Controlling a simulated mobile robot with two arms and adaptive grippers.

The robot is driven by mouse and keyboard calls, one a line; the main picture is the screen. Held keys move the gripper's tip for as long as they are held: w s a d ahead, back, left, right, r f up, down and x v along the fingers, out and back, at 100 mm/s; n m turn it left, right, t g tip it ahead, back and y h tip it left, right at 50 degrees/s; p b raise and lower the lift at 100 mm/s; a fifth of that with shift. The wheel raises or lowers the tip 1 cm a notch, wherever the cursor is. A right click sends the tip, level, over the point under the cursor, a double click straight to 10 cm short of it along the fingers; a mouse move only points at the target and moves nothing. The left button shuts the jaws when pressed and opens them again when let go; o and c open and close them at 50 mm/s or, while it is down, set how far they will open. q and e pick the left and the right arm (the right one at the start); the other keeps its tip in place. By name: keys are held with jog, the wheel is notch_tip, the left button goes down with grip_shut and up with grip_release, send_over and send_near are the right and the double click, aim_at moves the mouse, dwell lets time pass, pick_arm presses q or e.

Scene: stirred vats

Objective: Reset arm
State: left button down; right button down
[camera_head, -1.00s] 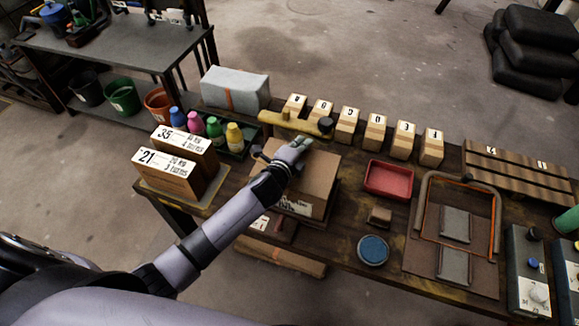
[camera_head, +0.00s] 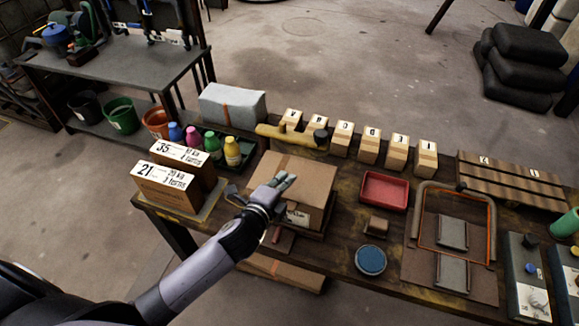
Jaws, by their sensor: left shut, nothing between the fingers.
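My left arm comes in from the lower left in the head view. Its gripper (camera_head: 276,190) is shut and empty, over the front left part of a brown cardboard box (camera_head: 303,176) on the workbench. I cannot tell whether the fingers touch the box. The hand hides the box's front left corner. My right gripper is not in view.
Two number-marked boxes (camera_head: 165,190) stand left of the gripper, with coloured bottles (camera_head: 213,147) behind them. A yellow tool (camera_head: 290,135) and lettered wooden blocks (camera_head: 369,145) line the back. A red tray (camera_head: 384,190) and blue round dish (camera_head: 370,260) lie to the right.

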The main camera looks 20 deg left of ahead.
pick_arm(q)
jog(key=shift+s, duration=0.1)
jog(key=s+a+f+n+g+y, duration=0.1)
jog(key=s+a+f+n+g, duration=0.15)
jog(key=s+n+g, duration=0.6)
jog(key=s+a+f+n+g+y, duration=0.1)
jog(key=s+a+f+n+g, duration=0.15)
jog(key=s+n, duration=1.1)
jog(key=s+f+m+g, duration=0.1)
jog(key=s+f+m, duration=0.15)
jog(key=f, duration=1.05)
jog(key=s+f+m, duration=0.2)
jog(key=s+f, duration=0.1)
jog(key=f, duration=0.9)
jog(key=s+a+f+g+b, duration=0.1)
jog(key=s+a+f, duration=0.1)
jog(key=s+f, duration=1.4)
notch_tip(320, 180, down, 2)
jog(key=shift+s+a+f+b, duration=0.15)
jog(key=shift+s+f+b, duration=0.15)
jog(key=shift+s, duration=0.1)
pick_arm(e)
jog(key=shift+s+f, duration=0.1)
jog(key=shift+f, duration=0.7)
pick_arm(q)
jog(key=shift+m, duration=0.25)
